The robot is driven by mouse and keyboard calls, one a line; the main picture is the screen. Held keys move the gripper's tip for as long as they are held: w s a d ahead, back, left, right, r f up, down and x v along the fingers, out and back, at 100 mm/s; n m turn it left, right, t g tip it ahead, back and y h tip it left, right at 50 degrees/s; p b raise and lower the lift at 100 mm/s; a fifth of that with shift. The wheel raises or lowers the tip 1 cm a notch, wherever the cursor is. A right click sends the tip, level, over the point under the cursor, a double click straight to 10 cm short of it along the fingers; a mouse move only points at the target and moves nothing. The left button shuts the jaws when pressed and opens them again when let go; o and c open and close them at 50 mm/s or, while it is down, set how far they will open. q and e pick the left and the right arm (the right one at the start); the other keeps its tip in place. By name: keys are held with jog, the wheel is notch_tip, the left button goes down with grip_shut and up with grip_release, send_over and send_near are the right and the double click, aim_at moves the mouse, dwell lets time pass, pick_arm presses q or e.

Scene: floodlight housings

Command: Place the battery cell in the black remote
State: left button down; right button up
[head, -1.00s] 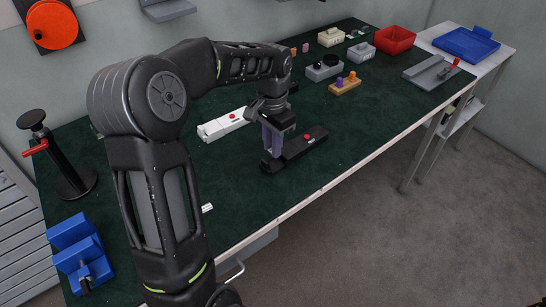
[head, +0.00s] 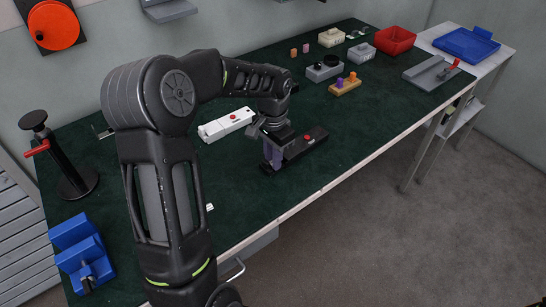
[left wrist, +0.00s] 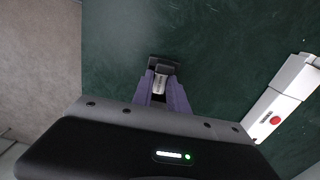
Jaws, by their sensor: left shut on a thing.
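The black remote (head: 308,143) lies on the green bench top, with a red button on its upper face. My left gripper (head: 272,160) points down at the remote's near left end. In the left wrist view the purple fingers of my left gripper (left wrist: 162,84) are shut on the battery cell (left wrist: 160,83), a small silvery cylinder. The dark end of the black remote (left wrist: 163,64) shows just beyond the fingertips. The gripper body hides the rest of the remote there. I cannot tell whether the cell touches the remote. My right gripper is not in view.
A white remote (head: 226,125) with a red button lies behind the black one; it also shows in the left wrist view (left wrist: 285,100). An orange block with pegs (head: 345,84), a grey box (head: 324,69) and a red bin (head: 395,41) stand farther right. The bench front is clear.

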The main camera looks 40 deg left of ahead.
pick_arm(q)
jog(key=shift+f, duration=0.3)
jog(key=c, duration=1.4)
grip_release()
jog(key=shift+s, duration=0.1)
jog(key=shift+c, duration=0.2)
jog(key=shift+o, duration=0.7)
jog(key=shift+r, duration=0.65)
notch_tip(320, 180, up, 11)
jog(key=shift+r+b, duration=0.15)
jog(key=shift+b, duration=0.15)
